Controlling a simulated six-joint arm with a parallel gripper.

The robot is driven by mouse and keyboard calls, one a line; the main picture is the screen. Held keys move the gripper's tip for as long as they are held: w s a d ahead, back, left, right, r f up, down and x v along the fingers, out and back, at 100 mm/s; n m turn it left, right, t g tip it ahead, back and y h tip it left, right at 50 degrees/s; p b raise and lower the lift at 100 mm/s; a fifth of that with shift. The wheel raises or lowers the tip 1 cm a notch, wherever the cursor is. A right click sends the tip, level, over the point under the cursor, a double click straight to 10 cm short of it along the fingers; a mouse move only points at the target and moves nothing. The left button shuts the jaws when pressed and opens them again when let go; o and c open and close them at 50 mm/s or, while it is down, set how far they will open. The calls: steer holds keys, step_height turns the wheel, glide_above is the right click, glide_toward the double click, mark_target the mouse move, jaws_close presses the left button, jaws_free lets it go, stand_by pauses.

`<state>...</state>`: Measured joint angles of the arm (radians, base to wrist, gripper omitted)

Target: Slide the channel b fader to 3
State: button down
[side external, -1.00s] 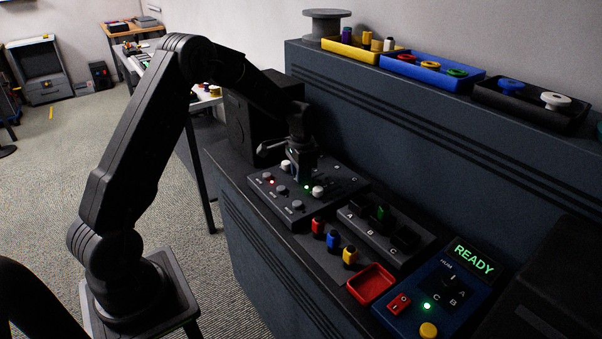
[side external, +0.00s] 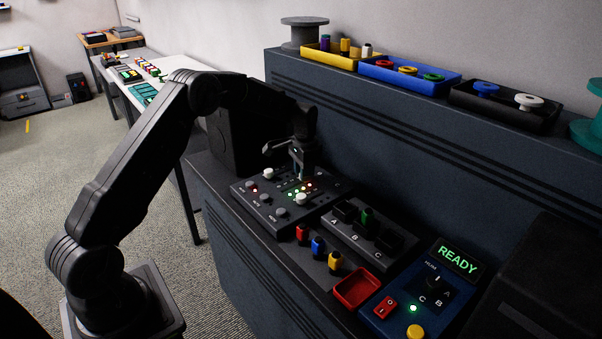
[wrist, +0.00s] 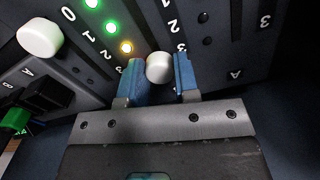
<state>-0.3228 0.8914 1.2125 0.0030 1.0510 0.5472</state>
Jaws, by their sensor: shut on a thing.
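The channel b fader is a round white knob (wrist: 159,67) between my gripper's blue fingers in the wrist view. My gripper (wrist: 158,76) is shut on it, with a finger on either side. The knob sits close to a printed 3, past the 1 and 2. In the side view my gripper (side external: 300,176) is over the back part of the dark fader panel (side external: 240,190), and hides the held knob. Other white fader knobs (side external: 268,174) (side external: 301,198) stand on either side, nearer the front. Green and yellow lights (wrist: 127,47) are lit beside the held fader.
A switch block (side external: 330,232) with one green and two black switches stands right of the panel. Red, blue and yellow pegs (side external: 317,246) and a red tray (side external: 340,296) are in front. A blue READY box (side external: 384,319) is further right.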

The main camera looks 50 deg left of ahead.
steer(key=shift+w+r, duration=0.1)
steer(key=shift+w, duration=0.2)
steer(key=c, duration=0.9)
jaws_free()
steer(key=shift+s, duration=0.1)
steer(key=shift+o, duration=0.2)
step_height(320, 180, up, 14)
steer(key=s+d+r+n+t, duration=0.1)
steer(key=s+d+r+t, duration=0.2)
steer(key=s+d+r, duration=0.95)
steer(key=s+d+f+t, duration=0.1)
steer(key=s+d+f, duration=0.1)
steer(key=s, duration=0.8)
steer(key=s+d+f+n+t, duration=0.1)
steer(key=s+d+f, duration=0.2)
steer(key=s, duration=0.8)
steer(key=shift+s+d+f+n+t, duration=0.2)
steer(key=shift+s+f+n+t, duration=0.15)
steer(key=shift+f, duration=0.35)
